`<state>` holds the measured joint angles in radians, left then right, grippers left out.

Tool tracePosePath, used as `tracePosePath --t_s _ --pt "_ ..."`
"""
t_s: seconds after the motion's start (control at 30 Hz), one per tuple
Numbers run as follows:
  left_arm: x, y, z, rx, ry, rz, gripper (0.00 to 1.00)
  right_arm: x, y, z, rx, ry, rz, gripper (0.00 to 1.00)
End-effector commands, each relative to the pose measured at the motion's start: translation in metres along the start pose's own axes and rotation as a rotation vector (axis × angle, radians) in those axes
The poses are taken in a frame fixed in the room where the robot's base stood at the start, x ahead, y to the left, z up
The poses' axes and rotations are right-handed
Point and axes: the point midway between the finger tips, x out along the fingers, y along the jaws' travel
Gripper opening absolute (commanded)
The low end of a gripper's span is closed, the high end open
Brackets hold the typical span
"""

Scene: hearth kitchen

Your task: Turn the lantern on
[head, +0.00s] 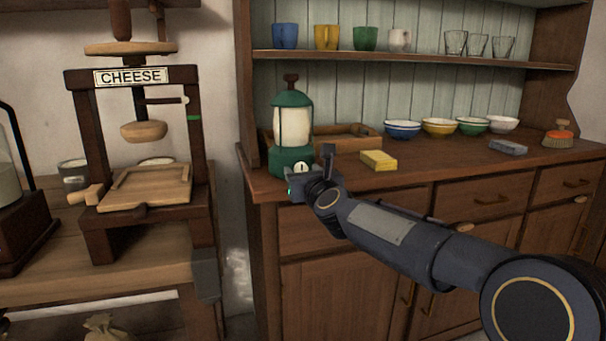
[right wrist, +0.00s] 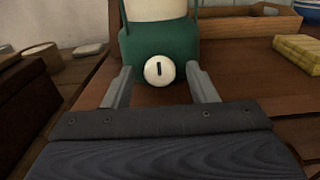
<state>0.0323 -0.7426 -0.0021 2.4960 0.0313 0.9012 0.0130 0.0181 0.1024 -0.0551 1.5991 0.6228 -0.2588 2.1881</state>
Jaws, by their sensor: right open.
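The green lantern (head: 292,132) with a cream glass stands upright at the left end of the hutch counter. On the front of its base is a round white knob (head: 301,168) with a dark upright mark. The knob (right wrist: 159,71) also shows in the right wrist view, in front of the green base (right wrist: 160,42). My right gripper (right wrist: 162,88) is open, its two fingers apart on either side of the knob, with nothing held. In the head view my right gripper (head: 308,182) is at the lantern's base, in front of the counter edge. My left gripper is out of view.
A yellow sponge (head: 379,160) and a wooden tray (head: 345,137) are right of the lantern. Several bowls (head: 402,130) line the counter's back. A cheese press (head: 146,187) stands on the left table. The counter's front right is mostly clear.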

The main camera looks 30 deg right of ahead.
Motion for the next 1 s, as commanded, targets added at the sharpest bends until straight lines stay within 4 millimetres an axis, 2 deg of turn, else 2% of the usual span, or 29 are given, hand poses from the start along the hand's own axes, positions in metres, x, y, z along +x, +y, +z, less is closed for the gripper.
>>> tracePosePath --t_s 0.1,0.37,0.7,1.0 --pt "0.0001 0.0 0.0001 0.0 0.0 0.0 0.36 0.0065 -0.0001 -0.0003 0.0 0.0 0.0 0.52" --pt "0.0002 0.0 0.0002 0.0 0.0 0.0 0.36 0.0072 0.0 -0.0003 0.0 0.001 0.001 0.51" --pt "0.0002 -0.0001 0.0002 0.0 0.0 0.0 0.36 0.0069 0.0001 -0.0003 -0.001 0.001 0.001 0.08" --pt "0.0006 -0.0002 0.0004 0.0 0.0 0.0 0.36 0.0068 0.0002 -0.0004 -0.043 0.001 0.001 0.07"
